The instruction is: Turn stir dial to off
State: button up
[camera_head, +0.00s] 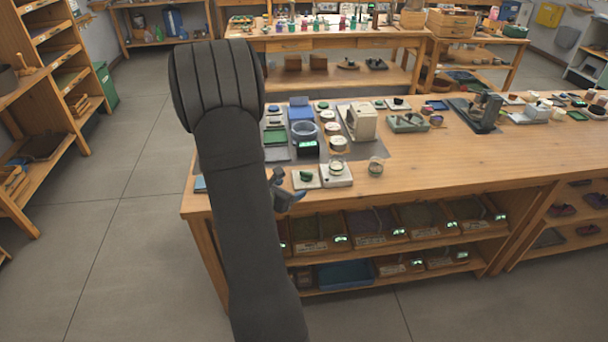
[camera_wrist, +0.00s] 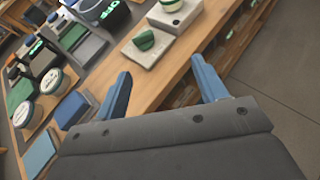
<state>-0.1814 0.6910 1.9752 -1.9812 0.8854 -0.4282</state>
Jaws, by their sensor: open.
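My gripper (camera_wrist: 160,72) is open and empty. Its two blue fingers are spread over the near edge of the wooden bench in the wrist view. In the head view my gripper (camera_head: 287,194) is at the bench's front left corner, partly behind my arm. A green knob (camera_wrist: 144,39) on a pale square plate lies just beyond the fingers, apart from them. It also shows in the head view (camera_head: 306,176). No readable label marks it as the stir dial. A dark device with a lit green "OFF" readout (camera_wrist: 109,10) stands at the top of the wrist view.
Round white-lidded containers (camera_wrist: 50,82) and a blue block (camera_wrist: 72,109) lie left of the fingers. The bench front (camera_head: 450,165) is clear farther right.

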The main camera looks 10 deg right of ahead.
aim_at(306, 173)
jog(key=w+d+f, duration=0.2)
jog(key=w, duration=0.2)
jog(key=w+d+f+n+t, duration=0.1)
jog(key=w+d+f, duration=0.1)
jog(key=w, duration=0.2)
jog(key=w+d+f+n+y, duration=0.1)
jog(key=w+d+f, duration=0.1)
jog(key=w, duration=0.3)
jog(key=shift+w+d+f, duration=0.1)
jog(key=shift+d, duration=0.2)
jog(key=c, duration=1)
